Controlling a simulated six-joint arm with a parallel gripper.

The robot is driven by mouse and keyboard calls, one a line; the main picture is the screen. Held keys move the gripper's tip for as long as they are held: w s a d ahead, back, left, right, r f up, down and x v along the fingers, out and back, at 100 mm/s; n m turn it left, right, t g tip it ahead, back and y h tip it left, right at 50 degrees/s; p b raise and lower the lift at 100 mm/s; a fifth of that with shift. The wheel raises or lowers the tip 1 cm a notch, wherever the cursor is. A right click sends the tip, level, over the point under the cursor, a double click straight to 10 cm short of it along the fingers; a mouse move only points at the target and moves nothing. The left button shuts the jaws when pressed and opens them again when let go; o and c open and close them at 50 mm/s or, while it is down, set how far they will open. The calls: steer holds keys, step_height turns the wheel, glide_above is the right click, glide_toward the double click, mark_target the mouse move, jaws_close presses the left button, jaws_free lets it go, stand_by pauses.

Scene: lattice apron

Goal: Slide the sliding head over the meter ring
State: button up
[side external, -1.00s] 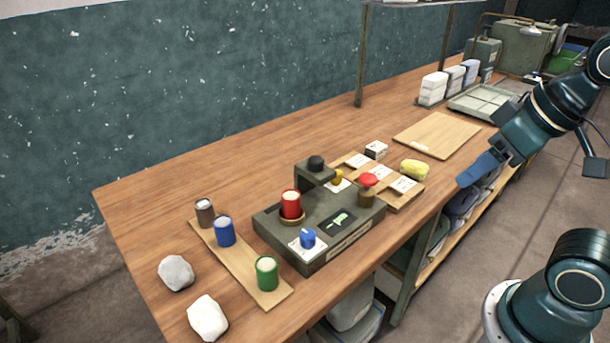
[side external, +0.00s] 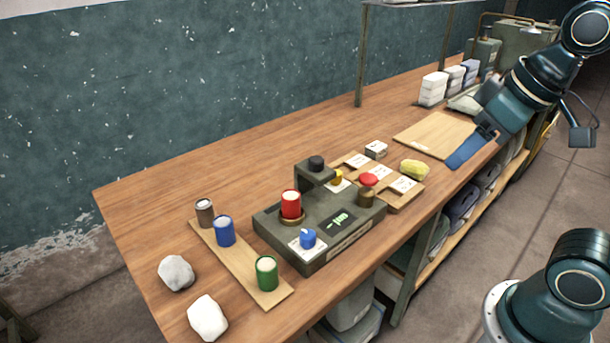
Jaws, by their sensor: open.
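The meter is a grey-green box (side external: 292,251) near the bench's front edge. A red can (side external: 291,203) with a pale top stands upright at the brass meter ring (side external: 291,219). What seems to be the sliding head (side external: 313,174), a dark block with a black knob (side external: 316,163) on top, sits at the back of the box, behind and right of the red can, not over the ring. My gripper (side external: 458,161) has blue fingers and is at the bench's front edge beside the wooden board, far right of the meter. It is open and appears empty; the gap between its fingers is hard to see.
Blue (side external: 224,232), green (side external: 266,274) and brown (side external: 205,213) cans stand left. A yellow sponge-like item (side external: 412,170) lies between the meter and my gripper.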

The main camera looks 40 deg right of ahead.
steer(key=w+r+n+g, duration=0.1)
steer(key=w+r+n, duration=0.15)
steer(key=w, duration=0.45)
steer(key=n+g, duration=0.4)
steer(key=n, duration=0.2)
glide_above(316, 159)
step_height(316, 159, down, 3)
steer(key=shift+r, duration=0.1)
step_height(316, 159, down, 14)
steer(key=shift+r, duration=0.1)
